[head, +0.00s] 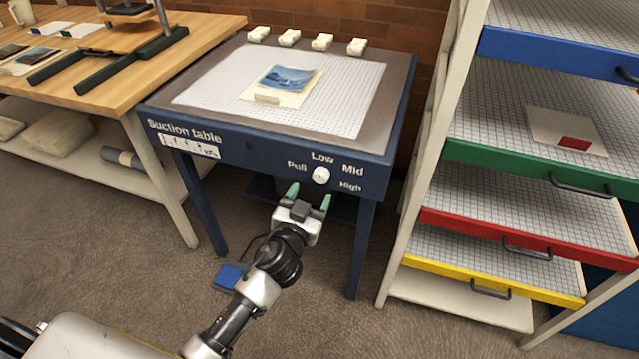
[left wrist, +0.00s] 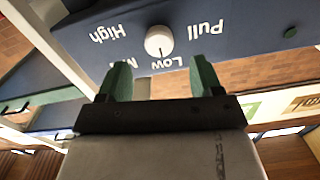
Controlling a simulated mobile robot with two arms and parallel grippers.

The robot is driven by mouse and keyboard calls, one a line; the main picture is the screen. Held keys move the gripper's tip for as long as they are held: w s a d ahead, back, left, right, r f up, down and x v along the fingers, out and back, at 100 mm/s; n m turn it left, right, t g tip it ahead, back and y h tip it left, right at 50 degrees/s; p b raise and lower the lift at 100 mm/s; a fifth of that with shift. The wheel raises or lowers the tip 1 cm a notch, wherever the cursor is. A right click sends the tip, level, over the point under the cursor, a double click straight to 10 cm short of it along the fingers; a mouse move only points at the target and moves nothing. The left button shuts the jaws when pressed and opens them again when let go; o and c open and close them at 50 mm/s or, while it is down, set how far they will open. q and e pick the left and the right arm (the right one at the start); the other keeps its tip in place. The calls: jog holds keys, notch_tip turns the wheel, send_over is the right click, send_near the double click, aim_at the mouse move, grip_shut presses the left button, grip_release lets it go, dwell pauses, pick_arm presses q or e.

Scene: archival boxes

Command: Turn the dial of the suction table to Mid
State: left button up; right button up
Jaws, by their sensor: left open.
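The suction table (head: 270,165) is dark blue with a gridded white top. On its front panel is a round white dial (head: 321,175), with Pull, Low, Mid and High printed around it. The dial also shows upside down in the left wrist view (left wrist: 158,41). A small dark mark on it seems to lie on the Low side, but its exact setting is hard to tell. My left gripper (head: 309,196) is open and empty, just below and in front of the dial. Its green fingertips (left wrist: 161,68) appear on either side of the dial, apart from it. My right gripper is out of view.
A print on paper (head: 285,80) and several small white blocks (head: 322,42) lie on the suction table. A rack with coloured drawers (head: 520,165) stands at the right. A wooden workbench (head: 120,60) stands at the left. The carpet in front is mostly free.

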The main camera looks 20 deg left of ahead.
aim_at(319, 179)
pick_arm(q)
jog(key=w, duration=0.5)
jog(key=shift+w+d, duration=0.15)
jog(key=shift+w, duration=0.25)
jog(key=c, duration=0.9)
jog(key=shift+c, duration=0.2)
